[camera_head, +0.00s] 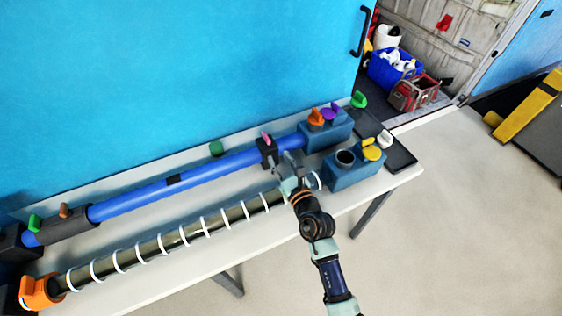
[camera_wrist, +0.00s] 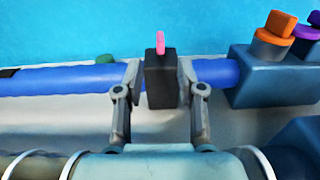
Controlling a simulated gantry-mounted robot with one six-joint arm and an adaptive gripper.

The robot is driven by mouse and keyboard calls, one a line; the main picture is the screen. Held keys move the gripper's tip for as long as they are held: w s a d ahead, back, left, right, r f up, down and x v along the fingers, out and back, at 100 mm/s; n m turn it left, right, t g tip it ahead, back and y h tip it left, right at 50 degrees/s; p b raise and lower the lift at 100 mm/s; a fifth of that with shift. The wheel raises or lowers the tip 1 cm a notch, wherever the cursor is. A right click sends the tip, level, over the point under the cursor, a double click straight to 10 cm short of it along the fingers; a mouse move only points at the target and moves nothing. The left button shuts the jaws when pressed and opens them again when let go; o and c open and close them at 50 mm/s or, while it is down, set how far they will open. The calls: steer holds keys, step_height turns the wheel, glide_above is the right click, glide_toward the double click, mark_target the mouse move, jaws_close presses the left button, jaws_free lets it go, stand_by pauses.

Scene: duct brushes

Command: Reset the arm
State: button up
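My gripper (camera_head: 287,163) is over the right part of the table, above the ringed clear tube and close to the blue duct (camera_head: 190,174). In the wrist view my gripper (camera_wrist: 162,75) has its two fingers apart, with small gaps on both sides of a black block (camera_wrist: 161,80) with a pink tab (camera_wrist: 160,43). The block sits on the blue duct and also shows in the head view (camera_head: 266,152). I see nothing held. How far the fingertips are from the block in depth is hard to tell.
A clear tube with white rings (camera_head: 170,240) runs along the front, with an orange end piece (camera_head: 40,292) at left. Blue holders (camera_head: 325,132) (camera_head: 352,174) with coloured brushes stand at right. A dark tray (camera_head: 398,154) lies at the table's right end. The blue wall is close behind.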

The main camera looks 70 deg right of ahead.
steer(key=shift+s+a, duration=0.15)
steer(key=shift+s, duration=0.05)
steer(key=shift+r, duration=0.1)
stand_by(0.4)
